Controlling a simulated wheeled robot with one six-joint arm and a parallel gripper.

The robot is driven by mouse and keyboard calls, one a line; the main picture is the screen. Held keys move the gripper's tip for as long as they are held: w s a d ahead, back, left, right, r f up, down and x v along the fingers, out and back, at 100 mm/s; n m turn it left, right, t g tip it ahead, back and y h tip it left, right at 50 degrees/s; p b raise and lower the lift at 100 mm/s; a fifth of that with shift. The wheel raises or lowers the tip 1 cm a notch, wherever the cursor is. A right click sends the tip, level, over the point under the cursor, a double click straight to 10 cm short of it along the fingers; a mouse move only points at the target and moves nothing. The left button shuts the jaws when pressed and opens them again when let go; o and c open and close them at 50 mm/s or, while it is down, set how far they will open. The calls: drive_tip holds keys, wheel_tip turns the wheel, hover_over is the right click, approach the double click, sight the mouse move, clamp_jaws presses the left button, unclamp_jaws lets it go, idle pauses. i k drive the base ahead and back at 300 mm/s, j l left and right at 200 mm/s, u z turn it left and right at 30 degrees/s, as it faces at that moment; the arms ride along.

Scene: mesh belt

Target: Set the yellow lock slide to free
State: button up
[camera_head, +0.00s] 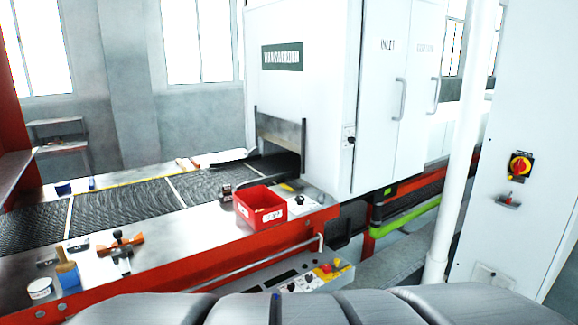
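I cannot make out for sure which part is the yellow lock slide. A small yellow piece (287,187) shows on the steel rail beside the belt, just behind the red bin. A low control panel (300,281) in front of the machine carries black knobs and a cluster of yellow and red parts (327,269). No setting or marking on any of these is readable. My gripper is not in view; grey parts of my own body fill the bottom edge.
A mesh belt (120,204) runs into the white machine (300,100). A red bin (260,208), an orange-handled tool (121,243), a brush (67,268) and a white tub (40,288) stand on the front rail. A white pipe (458,150) rises before the right cabinet.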

sight(335, 266)
drive_tip(key=j+z, duration=0.1)
drive_tip(key=i, duration=1.45)
